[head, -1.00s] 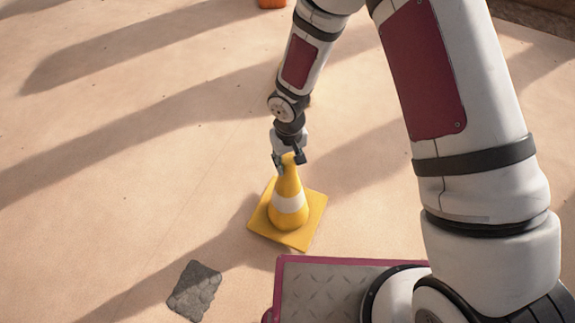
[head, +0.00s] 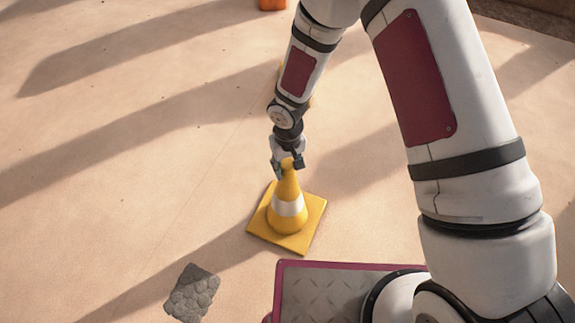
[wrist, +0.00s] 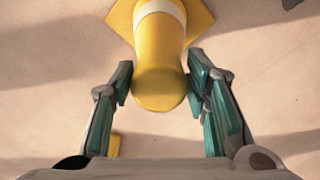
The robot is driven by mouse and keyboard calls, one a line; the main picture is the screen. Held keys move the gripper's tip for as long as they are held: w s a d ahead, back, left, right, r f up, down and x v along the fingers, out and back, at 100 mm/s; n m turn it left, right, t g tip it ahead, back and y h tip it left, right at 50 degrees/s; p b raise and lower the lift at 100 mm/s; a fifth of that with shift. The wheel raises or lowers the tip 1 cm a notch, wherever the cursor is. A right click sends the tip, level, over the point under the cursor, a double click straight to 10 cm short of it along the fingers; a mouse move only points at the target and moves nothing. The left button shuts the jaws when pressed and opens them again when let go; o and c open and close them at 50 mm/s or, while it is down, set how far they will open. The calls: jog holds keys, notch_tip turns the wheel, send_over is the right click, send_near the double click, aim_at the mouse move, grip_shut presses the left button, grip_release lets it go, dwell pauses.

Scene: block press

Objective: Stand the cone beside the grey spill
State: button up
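The yellow cone (head: 288,208), with a white band and a square base, stands upright on the ground. The grey spill (head: 192,293) is a dark cobbled patch to its lower left, with bare ground between them. My gripper (head: 288,168) is at the cone's top. In the wrist view, the two fingers of my gripper (wrist: 160,78) stand apart on either side of the cone's tip (wrist: 160,88), with narrow gaps. The gripper looks open. A dark grey corner at the top right of the wrist view may be the spill.
An orange object (head: 272,4) sits at the far top edge. A small yellow thing (wrist: 114,145) shows partly in the wrist view, mostly hidden. A ridged metal deck with a maroon rim (head: 340,265) is at the bottom. Ground to the left is clear, with long shadows.

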jog(key=shift+o, duration=0.9)
jog(key=shift+r, duration=0.15)
notch_tip(320, 180, up, 12)
jog(key=p, duration=0.4)
jog(key=shift+p, duration=0.3)
